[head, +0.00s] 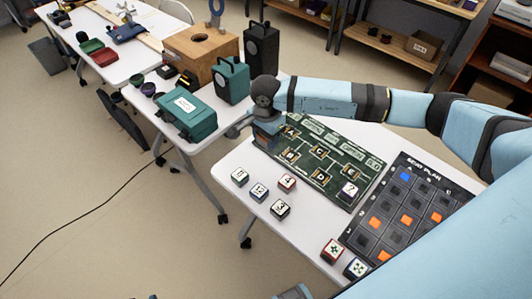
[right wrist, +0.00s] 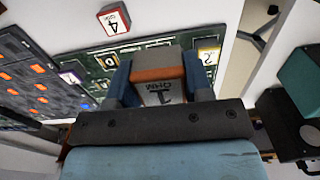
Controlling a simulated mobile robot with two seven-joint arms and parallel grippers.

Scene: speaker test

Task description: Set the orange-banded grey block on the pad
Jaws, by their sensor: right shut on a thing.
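My right gripper (head: 266,135) is over the left end of the green board (head: 340,199), next to the square marked A (head: 291,132). In the right wrist view its two blue fingers (right wrist: 160,86) are shut on the orange-banded grey block (right wrist: 158,56). The block has a pale face with dark lettering that seems to read "1 OHM". In the head view the block is mostly hidden by the gripper. Several lettered squares lie on the board; I cannot tell which is the pad. A small part at the bottom edge may be my left gripper (head: 293,292); its jaws cannot be made out.
Several numbered cubes (head: 280,209) stand on the white table in front of the board. A dark seat-plan board (head: 410,215) with orange and blue squares lies at right. A teal case (head: 188,117), wooden box (head: 200,50) and black speaker (head: 261,48) stand behind at left.

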